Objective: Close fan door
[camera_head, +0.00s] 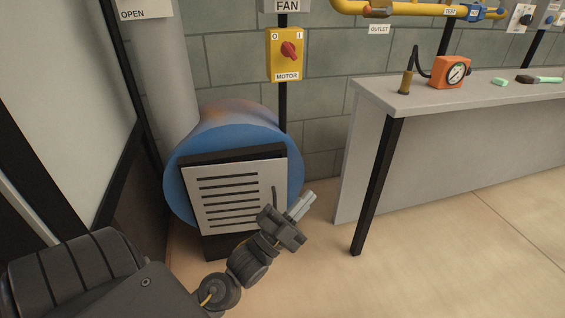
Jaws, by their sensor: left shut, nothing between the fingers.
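The fan (172,170) is a blue round housing standing on the floor against the wall. Its door (225,197) is a light grey panel with dark slots and a thin dark handle (275,196) near its right edge. A dark frame (232,153) shows above the panel, which sits askew to it; I cannot tell the size of any gap. My left gripper (303,205) is shut and empty, just right of the door's lower right side, fingers pointing up and right. Its body covers the door's lower right corner; contact cannot be told. My right gripper is out of view.
A yellow motor switch (285,54) with a red knob hangs above the fan. A grey bench (430,97) with an orange gauge (451,72) stands right, its dark leg (377,190) nearest. Bare floor (325,265) lies between fan and bench.

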